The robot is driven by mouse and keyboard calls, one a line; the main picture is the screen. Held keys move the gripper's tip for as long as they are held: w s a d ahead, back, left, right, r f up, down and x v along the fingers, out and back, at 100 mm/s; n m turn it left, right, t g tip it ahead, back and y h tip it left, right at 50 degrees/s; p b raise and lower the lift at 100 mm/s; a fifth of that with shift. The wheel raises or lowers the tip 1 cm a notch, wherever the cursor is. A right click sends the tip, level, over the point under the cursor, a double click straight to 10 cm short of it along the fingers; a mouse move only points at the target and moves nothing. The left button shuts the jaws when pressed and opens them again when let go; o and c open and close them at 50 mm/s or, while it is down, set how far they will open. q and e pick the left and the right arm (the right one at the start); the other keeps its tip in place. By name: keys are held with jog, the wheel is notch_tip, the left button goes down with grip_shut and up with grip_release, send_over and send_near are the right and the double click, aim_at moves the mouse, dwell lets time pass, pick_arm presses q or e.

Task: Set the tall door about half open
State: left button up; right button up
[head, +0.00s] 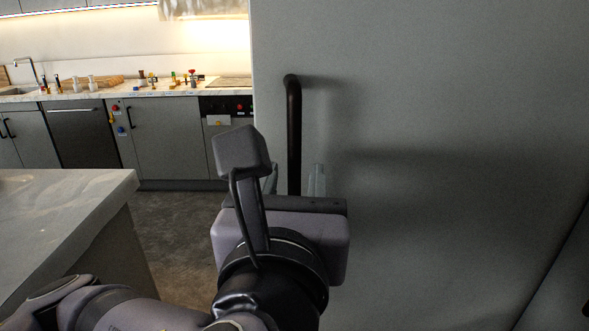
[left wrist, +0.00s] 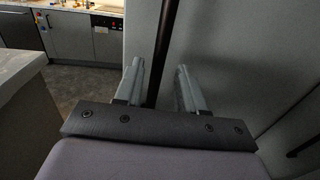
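The tall door (head: 430,110) is a flat grey panel filling the right half of the head view. A vertical black bar handle (head: 293,130) stands near its left edge. My left gripper (head: 295,180) is in front of the handle's lower part. In the left wrist view, the handle (left wrist: 164,35) runs down between the two separated fingers of the left gripper (left wrist: 160,78). There is a gap on both sides, wider on the right. How far the door stands open is not clear. The handle's lower end is hidden behind the gripper. My right gripper is out of view.
A marble-topped island (head: 65,200) stands close on the left. Across the bare floor (head: 180,225), a counter (head: 120,95) with small items runs along the back wall. A dark seam (head: 555,265) borders the panel at lower right.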

aim_at(294, 170)
pick_arm(q)
jog(key=shift+w+b, duration=0.9)
jog(key=shift+b, duration=0.1)
jog(key=shift+w+r+p, duration=0.1)
jog(key=shift+w+p, duration=0.2)
jog(key=shift+w, duration=0.3)
jog(key=shift+w+d, duration=0.1)
jog(key=shift+w, duration=0.5)
grip_shut()
